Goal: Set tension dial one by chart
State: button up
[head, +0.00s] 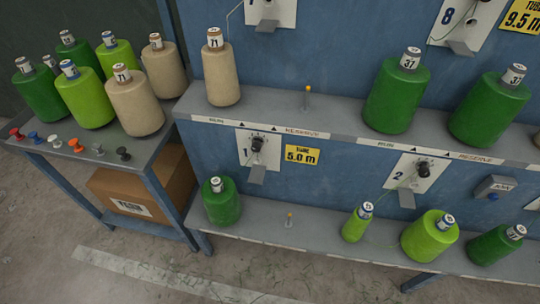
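Tension dial one, a black knob (257,144) on a white plate marked 1 (244,158), sits on the blue front between the two shelves, left of centre in the head view. Small scale marks ring the knob; its setting is too small to read. A grey metal tab (256,174) juts out below it. A yellow label (302,155) reading 5.0 m is just to the right. A green cone (221,202) stands on the lower shelf below the dial. I see no chart that I can identify. My gripper is out of view.
A second dial (423,170) on a plate marked 2 is at right. The upper shelf (330,118) holds a beige cone (221,72) and green cones (397,95). A side table (95,150) at left holds several cones and coloured pegs. A cardboard box (150,185) sits beneath it.

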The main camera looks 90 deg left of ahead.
aim_at(255, 146)
jog(key=u, duration=0.05)
jog(key=i, duration=0.15)
jog(key=u, duration=2.65)
jog(key=k, duration=0.85)
jog(key=u, duration=0.65)
jog(key=i, duration=1)
jog(key=z, duration=0.1)
